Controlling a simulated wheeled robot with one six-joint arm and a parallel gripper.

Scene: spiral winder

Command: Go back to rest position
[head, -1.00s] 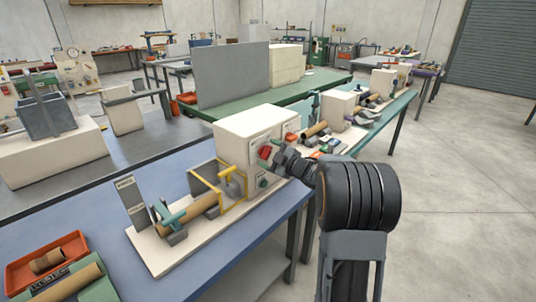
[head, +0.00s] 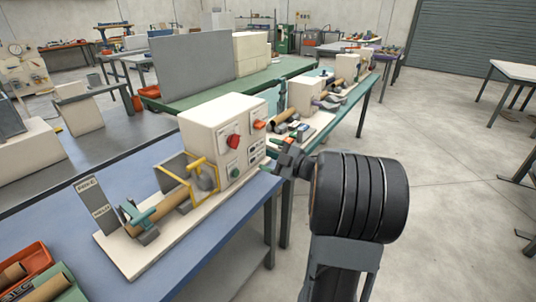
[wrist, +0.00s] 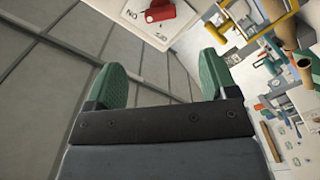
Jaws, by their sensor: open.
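My gripper (wrist: 162,82) is open and empty in the wrist view, its two green fingertips spread apart over bare floor. In the head view my gripper (head: 272,163) is small and partly hidden by my arm, just right of the spiral winder's control box (head: 205,118). The spiral winder (head: 150,215) stands on the blue table, with a brown tube, a yellow guard frame (head: 190,188) and a cream box. The box front carries a red knob (head: 233,142), an orange-red switch and a green button (head: 234,172). I cannot tell whether the gripper touches the box.
The blue table (head: 200,255) ends at its right edge below my arm. A green bench (head: 290,70) with a grey panel stands behind. An orange tray (head: 35,257) lies at the lower left. The concrete floor (head: 440,130) on the right is open.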

